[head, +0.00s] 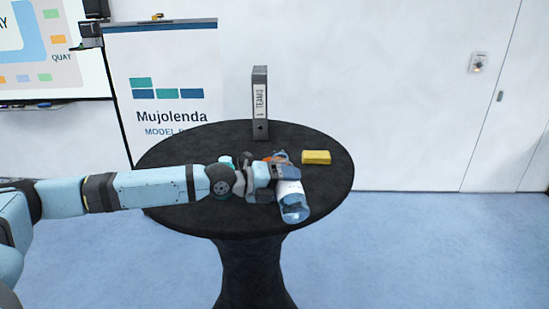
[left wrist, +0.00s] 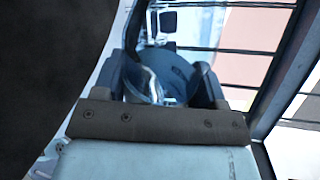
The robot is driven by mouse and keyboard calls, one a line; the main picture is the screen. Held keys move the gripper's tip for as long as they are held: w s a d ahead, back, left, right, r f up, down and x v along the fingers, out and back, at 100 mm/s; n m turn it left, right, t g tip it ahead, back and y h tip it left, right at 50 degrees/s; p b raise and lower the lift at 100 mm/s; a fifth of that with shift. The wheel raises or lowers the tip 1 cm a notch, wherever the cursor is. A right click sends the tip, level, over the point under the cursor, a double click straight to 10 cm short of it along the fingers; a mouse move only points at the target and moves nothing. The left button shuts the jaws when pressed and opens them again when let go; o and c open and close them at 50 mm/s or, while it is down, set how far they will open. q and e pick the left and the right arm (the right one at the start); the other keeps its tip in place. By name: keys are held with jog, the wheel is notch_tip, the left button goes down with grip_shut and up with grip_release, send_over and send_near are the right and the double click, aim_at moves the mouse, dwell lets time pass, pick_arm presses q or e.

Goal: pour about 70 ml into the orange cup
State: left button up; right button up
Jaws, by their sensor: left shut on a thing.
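My left gripper (head: 280,171) reaches in from the left over the round black table. It is shut on a clear bottle (head: 293,209) with a white label and bluish contents. The bottle looks strongly tilted, with one end toward the front right; I cannot tell whether anything flows from it. In the left wrist view the bottle (left wrist: 165,80) sits between both fingers. A small patch of orange, likely the orange cup (head: 268,158), shows behind the gripper and is mostly hidden. Its fill level cannot be seen. My right gripper is not in view.
The black table (head: 325,184) also holds a yellow block (head: 316,157) on the right and an upright grey binder (head: 260,103) at the back. A small teal thing (head: 226,160) is partly hidden behind my left arm. The table's right front is clear.

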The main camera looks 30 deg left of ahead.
pick_arm(q)
jog(key=shift+f, duration=0.15)
dwell(0.7)
dwell(0.7)
jog(key=shift+f+b, duration=0.1)
jog(key=shift+b, duration=0.2)
